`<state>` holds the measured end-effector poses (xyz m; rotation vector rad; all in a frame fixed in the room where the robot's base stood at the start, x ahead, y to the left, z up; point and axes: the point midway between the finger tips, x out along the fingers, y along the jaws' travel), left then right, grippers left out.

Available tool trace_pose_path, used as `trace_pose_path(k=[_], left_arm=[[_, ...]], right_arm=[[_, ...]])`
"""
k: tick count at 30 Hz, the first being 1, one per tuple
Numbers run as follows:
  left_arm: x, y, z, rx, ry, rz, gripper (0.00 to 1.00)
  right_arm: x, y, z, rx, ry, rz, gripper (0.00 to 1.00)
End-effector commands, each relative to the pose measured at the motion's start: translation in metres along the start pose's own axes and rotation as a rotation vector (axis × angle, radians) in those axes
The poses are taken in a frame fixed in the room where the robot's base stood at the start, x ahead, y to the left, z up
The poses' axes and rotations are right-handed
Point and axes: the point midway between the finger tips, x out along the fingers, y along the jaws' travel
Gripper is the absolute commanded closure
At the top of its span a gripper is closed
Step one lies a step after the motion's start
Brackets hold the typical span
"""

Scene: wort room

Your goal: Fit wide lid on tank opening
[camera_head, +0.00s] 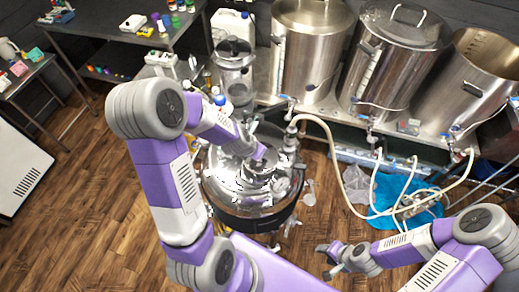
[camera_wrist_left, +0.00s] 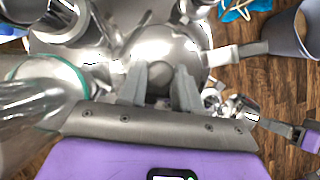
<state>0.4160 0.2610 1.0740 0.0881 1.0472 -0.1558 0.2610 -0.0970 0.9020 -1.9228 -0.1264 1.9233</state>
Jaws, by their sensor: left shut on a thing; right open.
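The tank (camera_head: 225,195) is a round, shiny steel vessel below my left arm. My left gripper (camera_head: 262,156) reaches over the middle of its top. It is shut on what looks like the wide lid (camera_head: 257,172), a round steel piece at the tank top. In the left wrist view, the two grey fingers (camera_wrist_left: 161,90) lie against a shiny domed surface. The grip point is partly hidden, and I cannot tell whether the lid is seated in the opening or just above it. My right gripper (camera_head: 326,260) is open and empty, low to the right of the tank.
Steel kettles (camera_head: 303,50) stand on a bench behind. A clear cylinder (camera_head: 235,70) stands behind the tank. A pale hose (camera_head: 332,150) hangs to the right, near a blue cloth (camera_head: 388,195) on the floor. Wooden floor (camera_head: 90,200) is free at the left.

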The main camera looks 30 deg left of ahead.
Motion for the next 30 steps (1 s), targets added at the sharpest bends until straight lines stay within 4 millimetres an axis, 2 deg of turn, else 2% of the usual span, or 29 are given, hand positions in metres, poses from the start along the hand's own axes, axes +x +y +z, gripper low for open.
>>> trace_pose_path(k=[2, 3, 5, 14, 30], left_arm=[[0.002, 0.000, 0.000, 0.000, -0.002, 0.001, 1.00], [0.002, 0.000, -0.001, 0.000, -0.002, 0.001, 0.66], [0.001, 0.000, 0.000, 0.000, -0.002, 0.001, 0.57], [0.000, 0.000, -0.001, 0.000, 0.001, 0.000, 0.57], [-0.042, 0.000, 0.000, -0.001, 0.000, 0.001, 0.57]], right_arm=[[0.002, 0.001, 0.000, 0.000, 0.000, 0.000, 0.51], [0.003, 0.001, 0.000, 0.000, 0.000, 0.000, 0.51], [0.002, 0.001, 0.000, 0.000, 0.000, 0.000, 0.51], [0.001, 0.000, 0.000, 0.000, 0.000, 0.000, 0.51], [-0.021, -0.008, 0.001, 0.000, 0.000, 0.000, 0.51]])
